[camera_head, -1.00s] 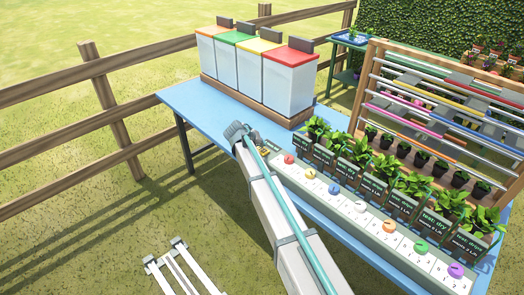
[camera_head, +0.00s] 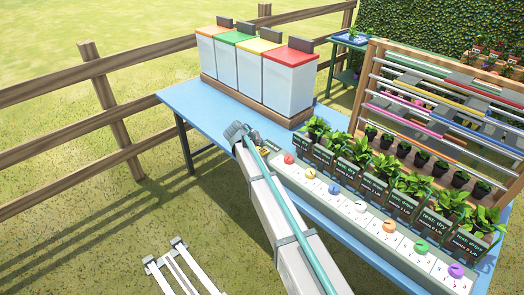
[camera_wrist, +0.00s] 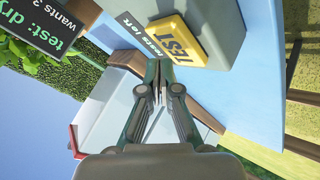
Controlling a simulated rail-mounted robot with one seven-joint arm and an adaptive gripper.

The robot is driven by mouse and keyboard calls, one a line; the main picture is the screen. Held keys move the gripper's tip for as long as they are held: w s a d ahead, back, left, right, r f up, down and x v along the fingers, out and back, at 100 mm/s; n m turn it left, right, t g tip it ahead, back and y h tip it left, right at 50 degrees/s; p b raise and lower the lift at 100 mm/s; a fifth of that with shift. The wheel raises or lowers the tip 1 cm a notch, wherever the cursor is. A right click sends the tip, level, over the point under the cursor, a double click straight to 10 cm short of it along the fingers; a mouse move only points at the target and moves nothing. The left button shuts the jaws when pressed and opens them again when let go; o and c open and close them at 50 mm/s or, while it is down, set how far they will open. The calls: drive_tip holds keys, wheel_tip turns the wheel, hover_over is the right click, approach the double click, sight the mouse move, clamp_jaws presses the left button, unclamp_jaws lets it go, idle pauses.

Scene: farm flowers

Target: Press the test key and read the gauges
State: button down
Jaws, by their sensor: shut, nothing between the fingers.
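The yellow test key (camera_wrist: 178,42) carries the word TEST and sits on a grey block beside a dark strip reading "tests left". My gripper (camera_wrist: 158,68) is shut and empty, its tips at the key's near edge in the wrist view; I cannot tell whether they touch it. In the head view my gripper (camera_head: 240,132) is at the left end of the long gauge panel (camera_head: 345,208), where the key is mostly hidden. The panel has a row of coloured round knobs, such as the red one (camera_head: 289,159), above white scales. The scale readings are too small to read.
Potted plants (camera_head: 405,184) with dark signs stand behind the panel on the blue table (camera_head: 188,100). White bins with coloured lids (camera_head: 290,57) stand at the back. A wooden rack (camera_head: 455,110) is on the right. Bare table lies left of my gripper.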

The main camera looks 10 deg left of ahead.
sight(261, 150)
drive_tip(key=shift+f+b, duration=0.35)
drive_tip(key=shift+f, duration=0.05)
drive_tip(key=shift+f+b, duration=0.4)
drive_tip(key=shift+f, duration=0.1)
idle(0.7)
drive_tip(key=shift+r, duration=0.95)
drive_tip(key=shift+r+p, duration=0.9)
drive_tip(key=shift+r, duration=1.6)
